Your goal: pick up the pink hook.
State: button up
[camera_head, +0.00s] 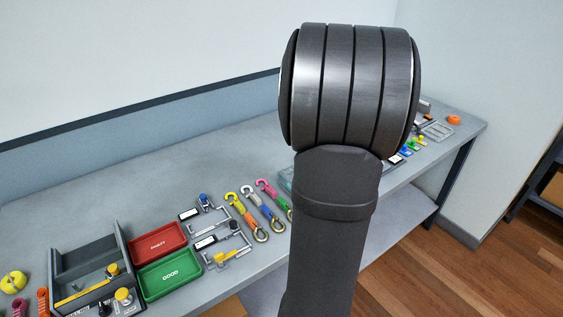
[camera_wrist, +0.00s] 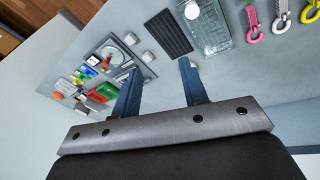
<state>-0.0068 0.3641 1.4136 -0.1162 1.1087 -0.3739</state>
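The pink hook (camera_head: 266,187) lies on the grey table in the head view, nearest my arm in a row with a silver-grey hook (camera_head: 250,192) and a yellow hook (camera_head: 234,199). My arm stands close to the pink hook's lower right end. The head view hides the fingers.
A clear tray (camera_wrist: 206,28) and black ribbed pad (camera_wrist: 168,32) lie between gripper and hooks. A board of small coloured parts (camera_wrist: 97,70) is at the left. Red (camera_head: 158,246) and green (camera_head: 169,275) trays and a grey bin (camera_head: 88,268) stand at the table's left.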

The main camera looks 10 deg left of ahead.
jog(key=w+a+f+n+g+y, duration=0.1)
jog(key=a+f+n+g, duration=0.15)
jog(key=a, duration=0.65)
jog(key=w+a+f+n+g, duration=0.1)
jog(key=a+f+n, duration=0.15)
jog(key=a, duration=0.65)
send_over(270, 188)
jog(key=shift+m+t, duration=0.25)
jog(key=shift+m, duration=0.15)
jog(key=f, duration=1.2)
jog(key=shift+w+d, duration=0.15)
jog(key=shift+w, duration=0.25)
jog(key=shift+s+f, duration=0.2)
jog(key=shift+f, duration=1.25)
jog(key=shift+s+f, duration=0.2)
jog(key=shift+f, duration=1.25)
jog(key=shift+c, duration=0.2)
grip_shut()
